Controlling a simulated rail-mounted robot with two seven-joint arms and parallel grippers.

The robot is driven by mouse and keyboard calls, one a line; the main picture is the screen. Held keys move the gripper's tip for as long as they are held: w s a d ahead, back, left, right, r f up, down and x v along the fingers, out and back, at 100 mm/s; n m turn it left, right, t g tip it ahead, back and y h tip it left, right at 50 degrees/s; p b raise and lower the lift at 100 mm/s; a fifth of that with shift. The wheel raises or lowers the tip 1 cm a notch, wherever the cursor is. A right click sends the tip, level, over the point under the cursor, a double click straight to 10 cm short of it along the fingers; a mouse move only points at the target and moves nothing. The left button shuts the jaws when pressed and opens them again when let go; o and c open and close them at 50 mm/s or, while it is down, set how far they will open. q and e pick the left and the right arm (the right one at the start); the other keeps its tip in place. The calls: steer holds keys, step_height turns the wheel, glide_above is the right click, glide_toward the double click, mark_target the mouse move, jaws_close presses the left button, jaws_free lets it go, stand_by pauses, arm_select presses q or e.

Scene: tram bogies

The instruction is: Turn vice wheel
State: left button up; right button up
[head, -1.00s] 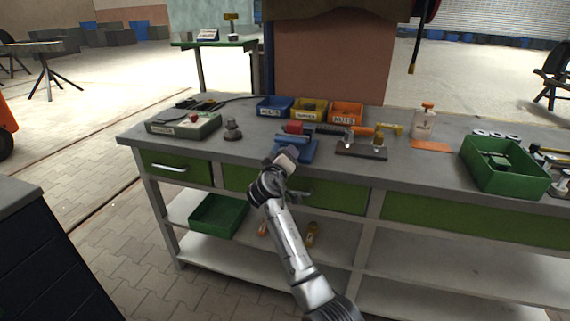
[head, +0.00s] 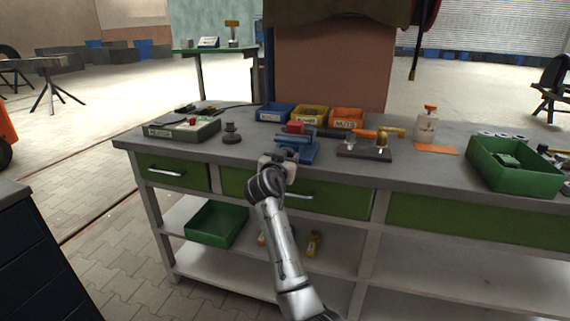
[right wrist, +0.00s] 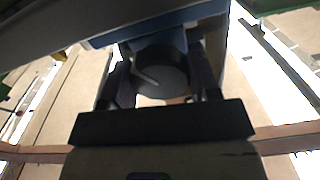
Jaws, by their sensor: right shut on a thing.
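The blue vice (head: 298,148) stands at the front edge of the grey workbench. Its dark round wheel (right wrist: 162,72), with a pale bar across it, shows in the right wrist view below the blue vice body (right wrist: 165,25). My right gripper (right wrist: 161,85) has its dark fingers on either side of the wheel and is shut on it. In the head view my right gripper (head: 277,163) is at the vice's near side and hides the wheel. My left gripper is not in view.
On the bench are a grey-green control box (head: 182,129), a blue bin (head: 274,113), a yellow bin (head: 309,115), an orange bin (head: 346,118), a metal fixture (head: 364,149) and a green crate (head: 515,168). Green drawers (head: 340,196) lie below the bench top.

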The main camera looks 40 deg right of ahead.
steer(key=shift+m+b, duration=0.8)
steer(key=shift+m, duration=1.1)
steer(key=shift+r, duration=0.1)
steer(key=o, duration=0.9)
steer(key=shift+a, duration=0.1)
steer(key=shift+p+v, duration=2.55)
steer(key=shift+v, duration=4.3)
